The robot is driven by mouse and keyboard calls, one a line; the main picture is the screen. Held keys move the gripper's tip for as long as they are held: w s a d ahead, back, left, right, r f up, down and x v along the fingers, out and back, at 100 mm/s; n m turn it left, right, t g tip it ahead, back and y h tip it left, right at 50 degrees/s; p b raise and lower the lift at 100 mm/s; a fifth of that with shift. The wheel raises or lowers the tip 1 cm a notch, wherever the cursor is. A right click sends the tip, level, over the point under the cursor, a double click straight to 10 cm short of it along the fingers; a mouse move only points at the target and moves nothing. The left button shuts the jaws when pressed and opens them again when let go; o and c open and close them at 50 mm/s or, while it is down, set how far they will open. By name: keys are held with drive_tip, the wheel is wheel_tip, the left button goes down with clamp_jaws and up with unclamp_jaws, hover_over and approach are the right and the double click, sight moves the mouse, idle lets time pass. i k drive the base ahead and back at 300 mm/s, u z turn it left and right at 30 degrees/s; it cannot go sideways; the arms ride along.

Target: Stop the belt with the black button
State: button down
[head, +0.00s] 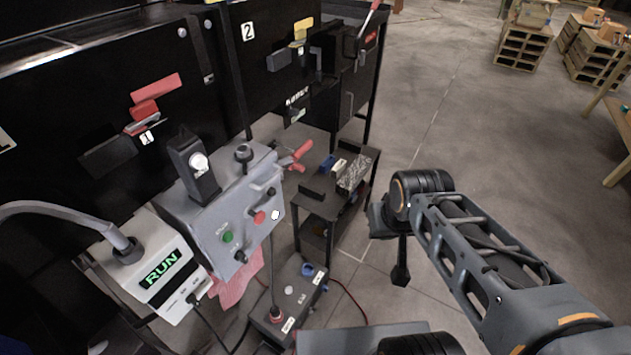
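A grey control box (205,222) stands left of centre in the head view. Its sloping face bears a green button (227,237), a red button (259,217), a white button (275,214) and small black controls, one at the upper right (271,192) and one at the lower left (240,257). A black knob (243,153) is on its top. Which black part is the button is unclear. A display unit (182,285) beside it reads RUN in green. My gripper (400,276) seems to hang at the arm's end, right of the box and apart from it; its fingers are not distinct.
Black cabinets (225,60) with red and yellow latches stand behind the box. A floor box (285,300) with cables stands in front. Open floor lies right; wooden racks (522,45) are far off.

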sight(271, 191)
drive_tip(key=z, duration=0.65)
drive_tip(key=k, duration=1.15)
drive_tip(key=u, duration=1.65)
drive_tip(key=i, duration=0.5)
drive_tip(key=z, duration=0.1)
